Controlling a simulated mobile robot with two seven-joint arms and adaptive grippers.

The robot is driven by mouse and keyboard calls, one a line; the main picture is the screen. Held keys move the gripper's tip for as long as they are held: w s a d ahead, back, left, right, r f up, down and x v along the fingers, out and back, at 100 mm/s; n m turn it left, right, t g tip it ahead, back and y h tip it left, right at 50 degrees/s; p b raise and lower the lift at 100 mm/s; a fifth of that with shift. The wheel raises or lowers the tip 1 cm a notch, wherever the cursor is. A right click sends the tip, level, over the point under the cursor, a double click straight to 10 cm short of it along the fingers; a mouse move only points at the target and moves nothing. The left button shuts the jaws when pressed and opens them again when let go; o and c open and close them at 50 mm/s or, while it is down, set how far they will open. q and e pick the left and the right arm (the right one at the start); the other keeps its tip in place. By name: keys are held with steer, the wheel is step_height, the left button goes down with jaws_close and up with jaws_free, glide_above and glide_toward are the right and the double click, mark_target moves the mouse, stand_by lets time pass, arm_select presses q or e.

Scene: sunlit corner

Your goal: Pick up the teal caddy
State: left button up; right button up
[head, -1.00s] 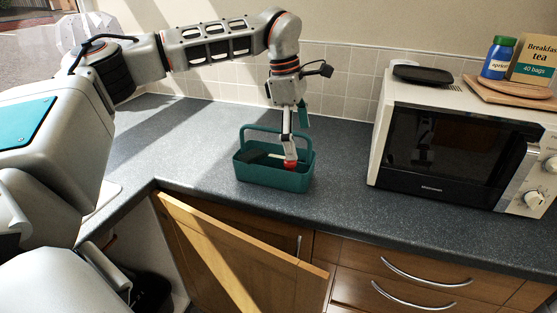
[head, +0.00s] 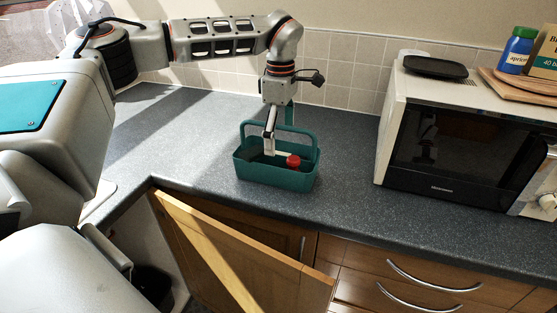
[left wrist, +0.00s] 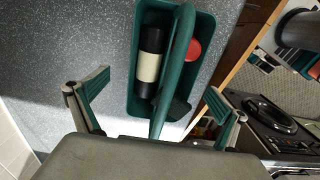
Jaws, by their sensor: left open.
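The teal caddy (head: 277,179) stands upright on the dark worktop, its arched handle raised. It also shows in the left wrist view (left wrist: 134,92). Inside lie a black bottle with a cream label (left wrist: 149,66) and a red-capped thing (head: 293,161). My left gripper (head: 269,150) points down over the caddy, its fingers in front of part of the inside. In the left wrist view my left gripper (left wrist: 155,107) is open, with the handle showing between its spread fingers. I cannot tell whether a finger touches the caddy. My right gripper is out of view.
A white microwave (head: 390,140) stands to the right, bearing a black tray (head: 435,67), a wooden board (head: 520,86) and a blue bottle (head: 517,50). A cupboard door (head: 235,255) hangs open below the counter edge. The worktop (head: 190,130) left of the caddy is clear.

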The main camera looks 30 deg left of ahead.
mark_target(277, 153)
arm_select(q)
steer(key=shift+s+f, duration=0.3)
steer(key=shift+f, duration=0.35)
steer(key=f, duration=0.4)
steer(key=shift+s+a+f, duration=0.1)
steer(key=shift+s+a, duration=0.05)
steer(key=shift+a, duration=0.05)
steer(key=c, duration=1.2)
